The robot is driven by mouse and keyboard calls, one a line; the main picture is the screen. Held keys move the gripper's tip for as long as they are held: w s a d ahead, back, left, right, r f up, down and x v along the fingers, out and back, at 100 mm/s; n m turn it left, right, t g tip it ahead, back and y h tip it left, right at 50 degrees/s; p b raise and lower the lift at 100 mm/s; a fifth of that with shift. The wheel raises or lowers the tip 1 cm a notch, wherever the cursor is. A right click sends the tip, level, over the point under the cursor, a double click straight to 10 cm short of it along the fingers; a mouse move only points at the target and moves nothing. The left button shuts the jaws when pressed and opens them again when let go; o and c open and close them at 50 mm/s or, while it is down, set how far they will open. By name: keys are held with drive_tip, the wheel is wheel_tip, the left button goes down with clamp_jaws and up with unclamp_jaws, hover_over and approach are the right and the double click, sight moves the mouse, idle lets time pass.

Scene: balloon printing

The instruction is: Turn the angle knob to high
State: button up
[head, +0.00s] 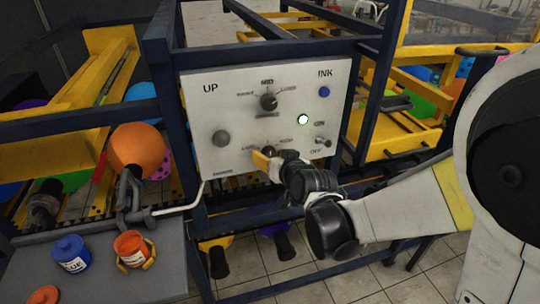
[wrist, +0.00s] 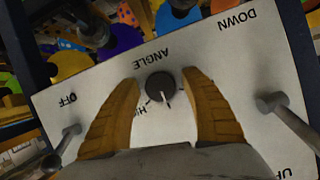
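The angle knob (wrist: 161,86) is a round dark knob on the white control panel (wrist: 75,98), below the word ANGLE in the wrist view, which shows the panel upside down. A thin white line on it points down and slightly right. A partly covered label reading "HI" lies just below left of it. My gripper (wrist: 163,100) is open, its two yellow-brown fingers on either side of the knob with a gap on each side. In the head view, my gripper (head: 265,157) is at the panel's lower middle and partly hides the knob (head: 269,150).
The panel also has an upper dark knob (head: 268,102), a grey round control (head: 221,138), a blue button (head: 324,92), a lit round light (head: 302,119) and an ON/OFF switch (head: 322,141). Blue and orange ink pots (head: 132,249) stand on the grey table at lower left.

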drive_tip(key=c, duration=0.9)
drive_tip(key=shift+m, duration=0.3)
drive_tip(key=shift+f+m+y+b, duration=0.1)
drive_tip(key=shift+m+y+b, duration=0.8)
drive_tip(key=shift+m+b, duration=0.15)
drive_tip(key=shift+m+y+b, duration=0.6)
drive_tip(key=shift+m+b, duration=0.3)
drive_tip(key=shift+m, duration=0.05)
drive_tip(key=m+y+b, duration=0.1)
drive_tip(key=m+b, duration=0.1)
drive_tip(key=shift+m+y, duration=0.3)
drive_tip(key=shift+m, duration=0.1)
drive_tip(key=shift+m+t+y+b, duration=0.3)
drive_tip(key=shift+m+b, duration=0.4)
drive_tip(key=shift+b, duration=0.05)
